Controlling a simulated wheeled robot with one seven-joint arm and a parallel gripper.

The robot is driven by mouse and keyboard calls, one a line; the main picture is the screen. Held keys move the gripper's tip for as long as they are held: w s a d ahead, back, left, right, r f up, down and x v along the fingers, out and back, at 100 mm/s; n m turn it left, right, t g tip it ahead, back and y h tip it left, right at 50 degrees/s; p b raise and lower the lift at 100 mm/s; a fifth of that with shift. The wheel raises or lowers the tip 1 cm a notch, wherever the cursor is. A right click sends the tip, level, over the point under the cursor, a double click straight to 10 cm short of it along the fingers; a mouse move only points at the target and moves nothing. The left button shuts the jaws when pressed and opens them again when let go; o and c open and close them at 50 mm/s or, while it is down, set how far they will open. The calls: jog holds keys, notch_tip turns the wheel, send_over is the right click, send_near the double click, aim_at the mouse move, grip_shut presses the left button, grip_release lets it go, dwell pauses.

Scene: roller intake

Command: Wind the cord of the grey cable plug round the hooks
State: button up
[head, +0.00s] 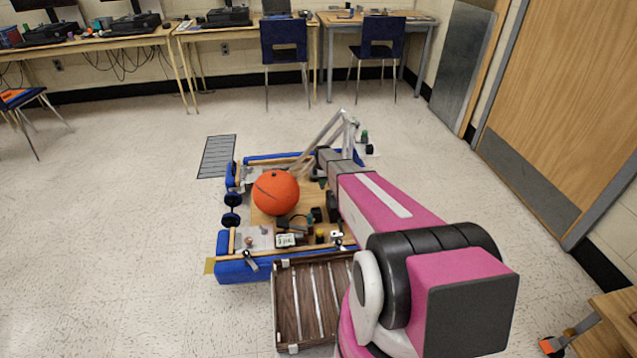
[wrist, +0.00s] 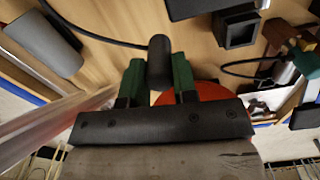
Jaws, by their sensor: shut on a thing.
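The grey cable plug (wrist: 160,62) is a dark grey cylinder between the two green fingers of my gripper (wrist: 158,78) in the wrist view. My gripper is shut on it, above a wooden board (wrist: 100,65). A black cord (wrist: 95,35) runs from near the plug up to the upper left. In the head view my gripper (head: 323,182) is mostly hidden by my arm, over the board of a blue-bumpered machine (head: 240,271); the plug cannot be made out there. I cannot tell the hooks for certain in either view.
An orange ball (head: 276,193) sits on the machine, beside my arm; it also shows behind my fingers (wrist: 207,91). A black hollow block (wrist: 238,28) and another grey cylinder (wrist: 45,42) are near the plug. A slatted wooden tray (head: 287,310) stands in front.

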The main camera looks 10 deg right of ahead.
jog(key=s+d+r+n, duration=0.1)
jog(key=s+d+r, duration=0.9)
jog(key=s+d, duration=0.4)
jog(key=w+d+f, duration=0.1)
jog(key=d+f, duration=0.4)
jog(key=shift+f, duration=0.15)
jog(key=shift+w, duration=0.1)
jog(key=w, duration=0.2)
jog(key=w+d, duration=0.1)
jog(key=w, duration=0.1)
jog(key=shift+d, duration=0.1)
dwell(0.3)
jog(key=shift+w, duration=0.1)
